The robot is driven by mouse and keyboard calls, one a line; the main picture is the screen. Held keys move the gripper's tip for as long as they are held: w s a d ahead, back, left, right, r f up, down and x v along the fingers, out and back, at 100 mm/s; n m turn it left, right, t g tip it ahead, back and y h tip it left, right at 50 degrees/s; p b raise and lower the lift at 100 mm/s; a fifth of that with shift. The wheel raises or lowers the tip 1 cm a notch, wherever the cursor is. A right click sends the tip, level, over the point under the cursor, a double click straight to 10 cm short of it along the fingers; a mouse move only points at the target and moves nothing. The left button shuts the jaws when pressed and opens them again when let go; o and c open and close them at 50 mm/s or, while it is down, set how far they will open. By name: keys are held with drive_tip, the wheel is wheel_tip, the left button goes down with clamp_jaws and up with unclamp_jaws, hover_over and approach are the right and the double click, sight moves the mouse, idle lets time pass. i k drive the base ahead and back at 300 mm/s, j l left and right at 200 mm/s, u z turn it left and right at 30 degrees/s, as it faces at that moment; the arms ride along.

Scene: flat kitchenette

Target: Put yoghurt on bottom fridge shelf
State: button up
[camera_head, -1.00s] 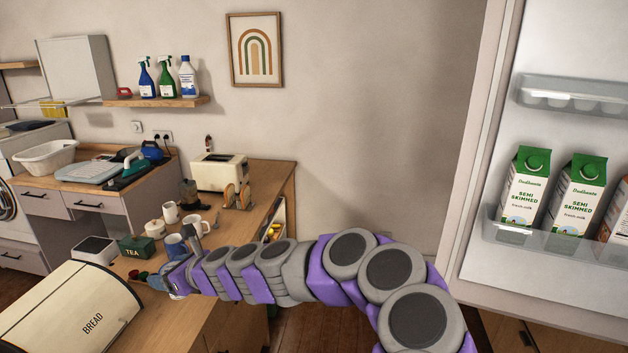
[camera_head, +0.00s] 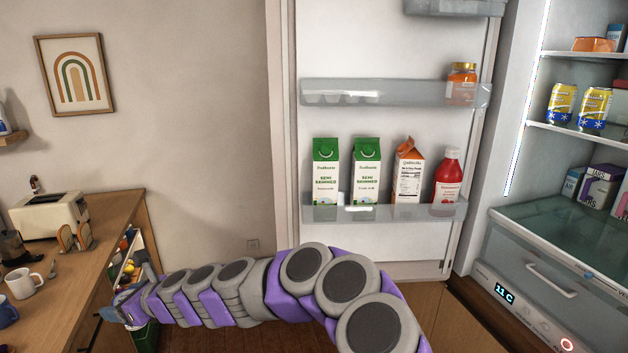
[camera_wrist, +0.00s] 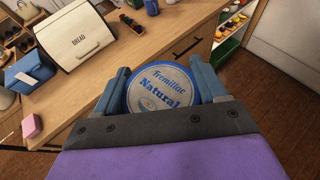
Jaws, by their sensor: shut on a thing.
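The yoghurt (camera_wrist: 160,88) is a round tub with a blue and pale lid reading "Natural" in the wrist view. My gripper (camera_wrist: 161,80) is shut on it, with a blue finger on each side. In the head view my gripper (camera_head: 122,308) is at the lower left, by the counter's end, and the tub cannot be made out there. The open fridge (camera_head: 565,190) is at the right. Its bottom shelf (camera_head: 545,222) is glass, above a drawer, with several cartons (camera_head: 598,185) at its back right.
The open fridge door (camera_head: 385,120) holds milk cartons (camera_head: 340,172), a red bottle (camera_head: 447,178) and a jar (camera_head: 461,83). The wooden counter (camera_head: 75,285) with a toaster (camera_head: 50,213) and mugs is at the left. A bread bin (camera_wrist: 75,35) shows in the wrist view.

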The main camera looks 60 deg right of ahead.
sight(598, 241)
drive_tip(key=z, duration=3.3)
